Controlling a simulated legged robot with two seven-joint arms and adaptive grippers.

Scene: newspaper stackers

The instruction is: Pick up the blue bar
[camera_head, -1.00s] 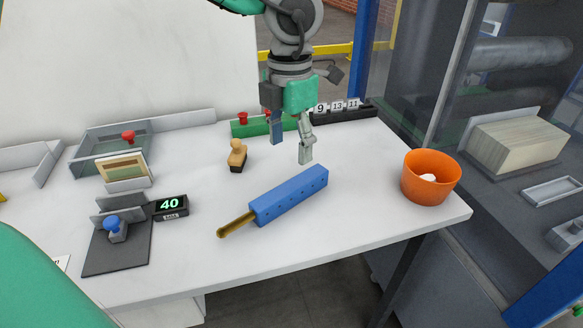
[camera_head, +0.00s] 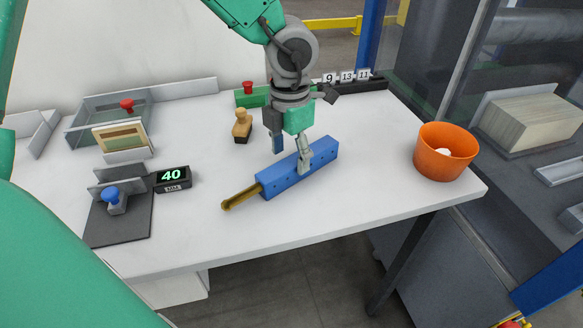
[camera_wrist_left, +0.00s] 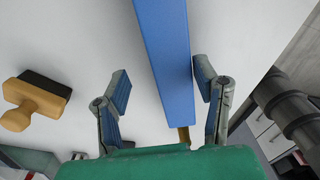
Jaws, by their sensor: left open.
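The blue bar (camera_head: 283,175) lies on the white table, slanting up to the right, with a brass-coloured handle (camera_head: 240,196) at its lower left end. My left gripper (camera_head: 291,156) is open and low over the bar, one finger behind it and the other in front of its near side. In the left wrist view the blue bar (camera_wrist_left: 167,60) runs between the open fingers of the left gripper (camera_wrist_left: 163,88), nearer the right finger, with a gap to the left one. The right gripper is not in view.
A wooden stamp (camera_head: 242,126) stands left of the gripper. An orange bucket (camera_head: 441,158) stands near the right table edge. A display reading 40 (camera_head: 172,178), a dark plate with a blue knob (camera_head: 112,195) and a grey tray (camera_head: 92,125) are at left. The front table is clear.

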